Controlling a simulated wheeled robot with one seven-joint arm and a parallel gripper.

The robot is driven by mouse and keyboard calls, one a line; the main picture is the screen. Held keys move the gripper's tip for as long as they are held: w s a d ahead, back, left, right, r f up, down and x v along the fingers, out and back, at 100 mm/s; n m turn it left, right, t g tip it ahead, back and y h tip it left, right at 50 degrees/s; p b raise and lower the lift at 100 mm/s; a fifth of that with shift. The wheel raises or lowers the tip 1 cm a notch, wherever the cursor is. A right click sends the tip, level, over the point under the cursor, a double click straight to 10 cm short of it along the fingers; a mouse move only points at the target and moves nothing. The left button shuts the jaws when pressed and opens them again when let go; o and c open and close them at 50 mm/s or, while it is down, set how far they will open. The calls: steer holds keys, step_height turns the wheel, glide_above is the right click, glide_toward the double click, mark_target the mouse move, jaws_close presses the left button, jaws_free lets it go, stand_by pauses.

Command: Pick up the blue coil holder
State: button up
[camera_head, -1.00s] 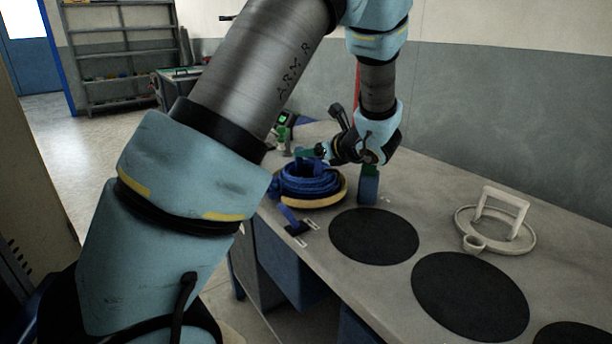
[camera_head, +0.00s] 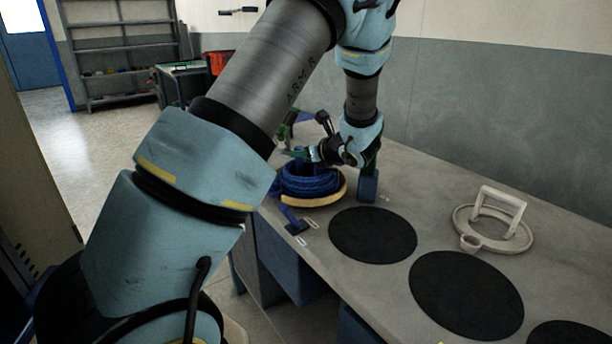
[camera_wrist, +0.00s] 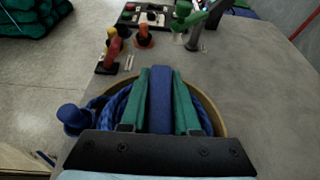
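The blue coil holder (camera_head: 304,181) stands on the bench in the head view, a coil of blue rope on a round tan base. In the wrist view its blue handle (camera_wrist: 160,102) runs upright in the picture, between the two green fingers of my gripper (camera_wrist: 162,82). The rope and tan rim show on both sides of the fingers. In the head view my gripper (camera_head: 298,153) is low over the coil, reaching in from the right. The fingers lie close along the handle's sides; I cannot tell whether they press on it. The fingers hide part of the coil.
A blue block-like item (camera_head: 368,187) stands just right of the holder. Black round mats (camera_head: 372,236) and a pale empty holder (camera_head: 493,228) lie farther right. Red and orange items (camera_wrist: 113,48) and a green tool (camera_wrist: 197,28) lie beyond the coil in the wrist view.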

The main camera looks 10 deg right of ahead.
jaws_close()
stand_by(0.8)
